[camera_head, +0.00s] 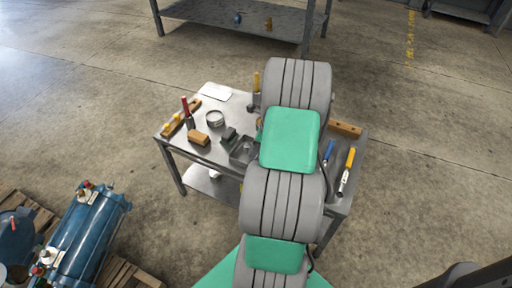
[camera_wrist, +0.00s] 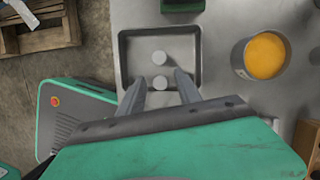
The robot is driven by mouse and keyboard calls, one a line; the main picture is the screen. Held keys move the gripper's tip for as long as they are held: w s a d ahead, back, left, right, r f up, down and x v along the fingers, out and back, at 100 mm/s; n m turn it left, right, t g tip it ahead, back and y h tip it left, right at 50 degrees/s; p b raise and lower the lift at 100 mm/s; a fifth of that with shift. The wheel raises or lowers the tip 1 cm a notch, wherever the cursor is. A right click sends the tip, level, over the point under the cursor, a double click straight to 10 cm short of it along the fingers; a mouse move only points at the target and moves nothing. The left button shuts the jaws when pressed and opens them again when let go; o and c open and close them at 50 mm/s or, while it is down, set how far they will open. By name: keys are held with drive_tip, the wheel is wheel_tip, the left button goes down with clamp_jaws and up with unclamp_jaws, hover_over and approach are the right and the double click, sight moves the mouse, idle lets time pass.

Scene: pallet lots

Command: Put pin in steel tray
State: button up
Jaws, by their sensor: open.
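The steel tray (camera_wrist: 126,62) is a square, shallow metal tray on the workbench; in the head view (camera_head: 243,150) it sits partly behind my arm. Two small pale grey round shapes show inside the tray in the wrist view, an upper one (camera_wrist: 160,57) and a lower one (camera_wrist: 160,82). They look like pin ends, but I cannot tell whether one is a reflection. My gripper (camera_wrist: 160,76) is open over the near part of the tray, its fingers on either side of the lower shape. I see no contact with it. My arm hides the gripper in the head view.
A round cup with orange contents (camera_wrist: 267,55) stands right of the tray. A green block (camera_wrist: 182,5) lies beyond it.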

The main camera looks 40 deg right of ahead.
drive_tip(key=p+v, duration=0.3)
drive_tip(key=v, duration=0.9)
drive_tip(key=w+a+r+n+g, duration=0.15)
drive_tip(key=a+r+n, duration=0.25)
drive_tip(key=a+n, duration=0.45)
drive_tip(key=w+a+r+n, duration=0.25)
drive_tip(key=a+n, duration=0.35)
drive_tip(key=a, duration=0.5)
drive_tip(key=s+a+r+n+h, duration=0.1)
drive_tip(key=s+a+r+n, duration=0.1)
drive_tip(key=s+a+n, duration=0.7)
drive_tip(key=a+n, duration=0.5)
drive_tip(key=n, duration=0.1)
drive_tip(key=shift+a+r+n+h, duration=0.15)
drive_tip(key=shift+r+n+h, duration=0.1)
drive_tip(key=shift+n+h, duration=0.15)
drive_tip(key=shift+a+t, duration=0.1)
drive_tip(key=shift+t, duration=0.15)
